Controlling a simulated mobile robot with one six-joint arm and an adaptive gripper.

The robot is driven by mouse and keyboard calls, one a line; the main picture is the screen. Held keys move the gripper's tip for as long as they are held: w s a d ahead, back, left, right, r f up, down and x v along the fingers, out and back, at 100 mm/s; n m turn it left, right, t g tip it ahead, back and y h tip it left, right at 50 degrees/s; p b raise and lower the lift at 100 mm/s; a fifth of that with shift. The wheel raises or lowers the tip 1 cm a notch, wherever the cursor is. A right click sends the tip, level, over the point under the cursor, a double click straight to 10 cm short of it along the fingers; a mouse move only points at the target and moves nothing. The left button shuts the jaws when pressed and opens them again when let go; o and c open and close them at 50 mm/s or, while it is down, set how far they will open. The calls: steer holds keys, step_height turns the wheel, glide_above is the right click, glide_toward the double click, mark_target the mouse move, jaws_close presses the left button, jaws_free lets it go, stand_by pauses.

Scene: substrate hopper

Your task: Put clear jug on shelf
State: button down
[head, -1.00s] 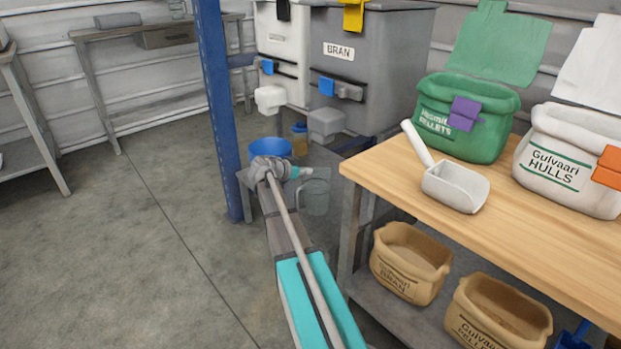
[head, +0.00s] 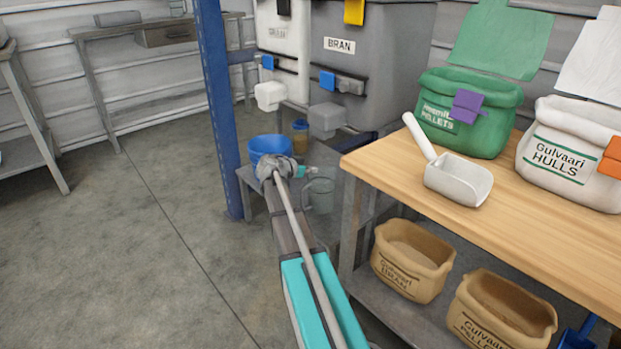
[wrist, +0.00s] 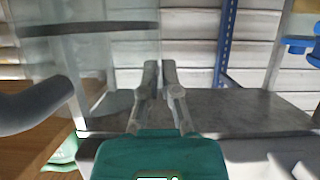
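The clear jug (head: 320,194) is a see-through, greenish-grey vessel, beside the front of the low grey bench below the hoppers. In the wrist view the jug (wrist: 100,60) fills the upper left, with a dark rim line and a dark grey handle (wrist: 38,106). My gripper (head: 301,172) is at the jug's upper left in the head view. In the wrist view my gripper's fingers (wrist: 160,68) are nearly together, with the jug's edge between them. I cannot tell whether the jug's base touches the bench. A grey lower shelf (head: 385,312) lies under the wooden table.
A blue bucket (head: 268,146) stands on the low bench by a blue post (head: 217,100). Grey hoppers (head: 375,60) rise behind. The wooden table (head: 560,235) holds a scoop (head: 458,180) and sacks. Tan sacks (head: 412,262) occupy the lower shelf. Floor at left is clear.

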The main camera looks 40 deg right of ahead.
steer(key=shift+f+b, duration=0.45)
steer(key=shift+f, duration=0.3)
steer(key=c, duration=0.8)
jaws_free()
steer(key=shift+a+r, duration=0.1)
steer(key=p+v, duration=0.5)
steer(key=v, duration=0.6)
steer(key=shift+a+r, duration=0.15)
steer(key=shift+a, duration=0.25)
